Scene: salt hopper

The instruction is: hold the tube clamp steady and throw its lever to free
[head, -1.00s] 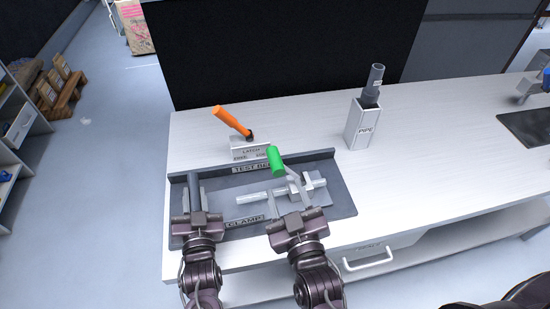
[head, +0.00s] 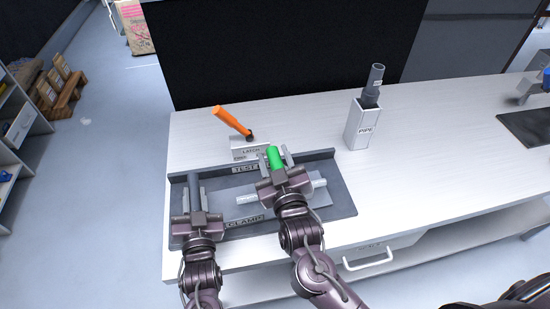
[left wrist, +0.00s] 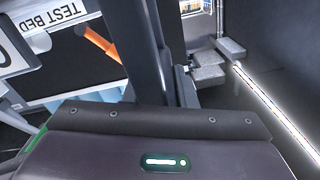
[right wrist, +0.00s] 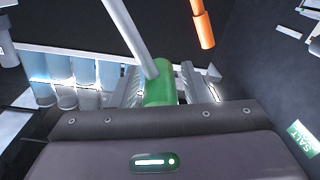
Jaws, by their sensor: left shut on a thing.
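The tube clamp, with a pale metal tube (head: 247,198), lies in the dark grey test-bed tray (head: 345,205). Its green lever handle (head: 273,155) points up and back; in the right wrist view the green grip (right wrist: 160,85) sits on a pale rod between the fingers. My right gripper (head: 273,165) is open around the green handle and hides the clamp's middle. My left gripper (head: 194,190) is shut on a dark grey upright post (head: 194,182) at the tray's left end. The post also shows in the left wrist view (left wrist: 140,50).
A latch block (head: 250,152) with an orange handle (head: 232,120) stands behind the tray. A white box marked PIPE (head: 361,125) holds a grey pipe to the right.

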